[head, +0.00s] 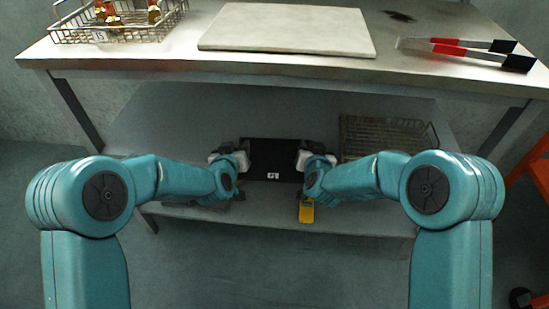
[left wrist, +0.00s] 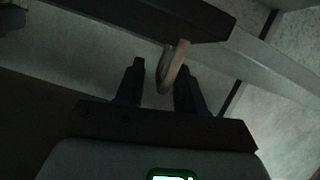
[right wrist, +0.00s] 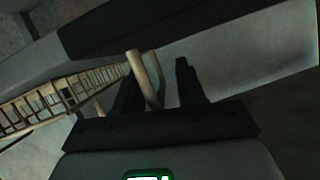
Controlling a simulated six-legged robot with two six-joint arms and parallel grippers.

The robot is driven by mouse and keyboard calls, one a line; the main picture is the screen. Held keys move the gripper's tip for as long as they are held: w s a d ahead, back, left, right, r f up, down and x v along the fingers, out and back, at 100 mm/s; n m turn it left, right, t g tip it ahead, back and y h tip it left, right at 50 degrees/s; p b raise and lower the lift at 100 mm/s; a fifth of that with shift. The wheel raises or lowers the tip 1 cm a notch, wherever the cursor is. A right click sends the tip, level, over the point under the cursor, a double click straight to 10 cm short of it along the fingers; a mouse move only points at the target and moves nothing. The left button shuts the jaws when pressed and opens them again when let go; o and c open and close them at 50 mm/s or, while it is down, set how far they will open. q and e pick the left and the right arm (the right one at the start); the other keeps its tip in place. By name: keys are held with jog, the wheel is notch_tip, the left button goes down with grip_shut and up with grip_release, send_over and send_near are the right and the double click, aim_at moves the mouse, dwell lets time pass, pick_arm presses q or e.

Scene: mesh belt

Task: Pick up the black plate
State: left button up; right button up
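The black plate (head: 275,158) is at the lower shelf, between my two grippers, with a small white mark near its front edge. It also crosses the top of the left wrist view (left wrist: 150,15) and the right wrist view (right wrist: 150,25). My left gripper (head: 240,160) is at its left side; a tan handle (left wrist: 172,68) shows between the parted fingers, nearer one of them. My right gripper (head: 305,158) is at its right side; a tan handle (right wrist: 147,80) shows between its parted fingers. Whether the fingers touch the handles is unclear in the dark wrist views.
The grey lower shelf (head: 180,125) lies under the tabletop (head: 420,75). A mesh basket (head: 395,137) stands right of the plate, close to my right gripper. A yellow device (head: 306,212) sits near the shelf's front edge. A board, wire basket and tongs lie above.

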pick_arm(q)
grip_shut()
pick_arm(e)
grip_shut()
pick_arm(q)
jog(key=shift+a+r, duration=0.1)
jog(key=shift+a, duration=0.05)
dwell(0.9)
